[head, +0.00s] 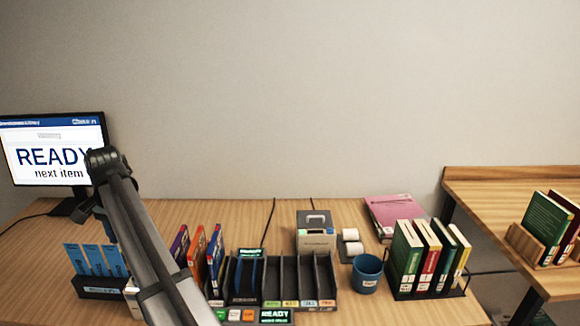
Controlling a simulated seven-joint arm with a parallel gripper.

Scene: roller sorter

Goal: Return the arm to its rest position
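My arm (150,245) rises from the bottom edge, left of centre, to a dark joint in front of the monitor. Darker parts of my arm show just below that joint, to its left. My gripper's fingers cannot be made out, so I see neither their state nor anything held.
The monitor (52,150) reads "READY next item". A slotted sorter (290,300) stands at front centre, with books (197,250) to its left. A blue-card rack (100,287), blue cup (367,273), book rack (428,292) and pink book (395,212) share the desk. Another table (490,190) stands right.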

